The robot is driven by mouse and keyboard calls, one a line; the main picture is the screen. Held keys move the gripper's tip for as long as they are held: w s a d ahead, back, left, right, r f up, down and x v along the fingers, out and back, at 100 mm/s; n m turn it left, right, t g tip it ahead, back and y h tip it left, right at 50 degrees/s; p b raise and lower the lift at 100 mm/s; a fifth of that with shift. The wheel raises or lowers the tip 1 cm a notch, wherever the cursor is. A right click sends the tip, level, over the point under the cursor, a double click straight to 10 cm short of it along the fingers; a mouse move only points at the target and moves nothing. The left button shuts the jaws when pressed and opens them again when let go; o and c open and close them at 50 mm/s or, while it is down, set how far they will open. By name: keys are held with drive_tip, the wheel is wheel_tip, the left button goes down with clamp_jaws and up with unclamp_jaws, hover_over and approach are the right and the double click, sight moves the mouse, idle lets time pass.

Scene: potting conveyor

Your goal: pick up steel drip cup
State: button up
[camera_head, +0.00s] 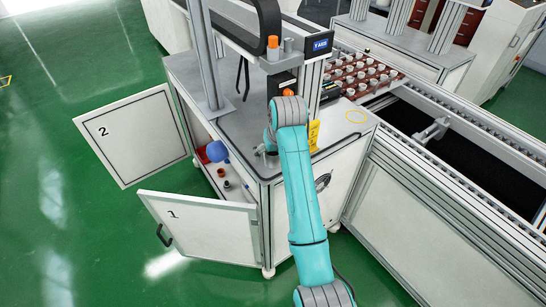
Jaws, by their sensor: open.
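I cannot make out the steel drip cup with certainty. It may be hidden behind my arm or be one of the small items in the cabinet. My gripper (265,152) is open, low over the front part of the grey worktop (236,122), and partly hidden by my teal arm. Its fingertips are too small to see clearly, and I cannot tell whether anything stands between them.
Cabinet doors marked 1 (195,228) and 2 (138,138) stand open. A blue item (217,151) and small dark containers (227,185) are inside. A yellow sign (314,135) stands right of my arm. A tray of pots (362,72) and a conveyor (480,135) lie beyond.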

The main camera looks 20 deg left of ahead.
drive_tip(key=shift+w+a+f, duration=0.15)
drive_tip(key=shift+w+f, duration=0.05)
drive_tip(key=shift+f, duration=0.4)
drive_tip(key=c, duration=1.3)
drive_tip(key=shift+o, duration=0.2)
